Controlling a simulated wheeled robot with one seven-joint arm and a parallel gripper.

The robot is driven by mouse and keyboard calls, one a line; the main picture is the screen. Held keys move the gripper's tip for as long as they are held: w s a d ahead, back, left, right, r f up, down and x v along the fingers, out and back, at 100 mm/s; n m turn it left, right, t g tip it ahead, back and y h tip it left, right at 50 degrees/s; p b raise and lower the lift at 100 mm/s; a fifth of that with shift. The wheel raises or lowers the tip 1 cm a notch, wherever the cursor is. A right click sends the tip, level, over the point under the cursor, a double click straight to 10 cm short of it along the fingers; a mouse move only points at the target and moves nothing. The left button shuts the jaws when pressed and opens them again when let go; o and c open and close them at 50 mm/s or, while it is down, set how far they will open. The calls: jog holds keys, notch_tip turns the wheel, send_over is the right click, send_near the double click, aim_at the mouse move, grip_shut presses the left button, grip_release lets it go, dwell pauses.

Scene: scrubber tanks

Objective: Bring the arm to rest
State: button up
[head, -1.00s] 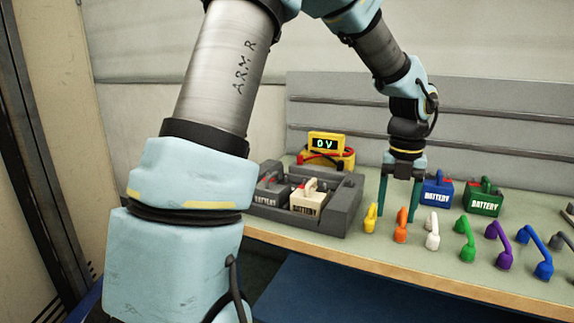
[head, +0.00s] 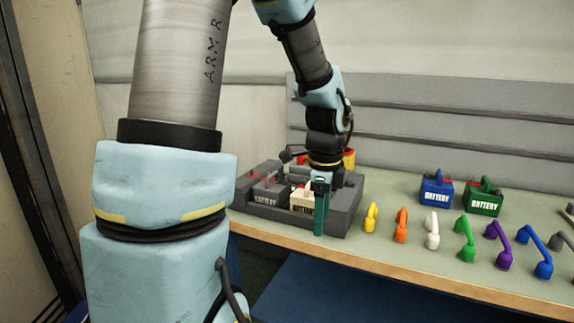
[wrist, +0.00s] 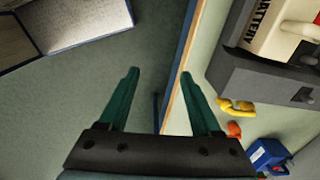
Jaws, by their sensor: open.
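My gripper (head: 320,208) is in front of the grey battery tray in the head view, one finger hiding part of the white battery. In the wrist view my gripper (wrist: 158,75) has its two green fingers spread wide with nothing between them, over the bench edge and the floor. My arm reaches across from the left and bends down over the bench.
The grey tray (head: 345,205) holds a grey battery (head: 266,192) and a white battery (head: 301,200). Blue (head: 437,190) and green (head: 484,200) batteries stand at the back right. Several coloured handled pieces line the bench (head: 390,262) front. The yellow meter is mostly hidden behind my wrist.

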jog(key=s+a+f+n, duration=0.1)
jog(key=s+a+n, duration=0.1)
jog(key=a+n, duration=0.5)
jog(key=s+a+n+t, duration=0.1)
jog(key=s+a+n, duration=0.2)
jog(key=a+n, duration=0.4)
jog(key=n, duration=0.6)
jog(key=shift+a+f+n, duration=0.15)
jog(key=shift+f+n, duration=0.25)
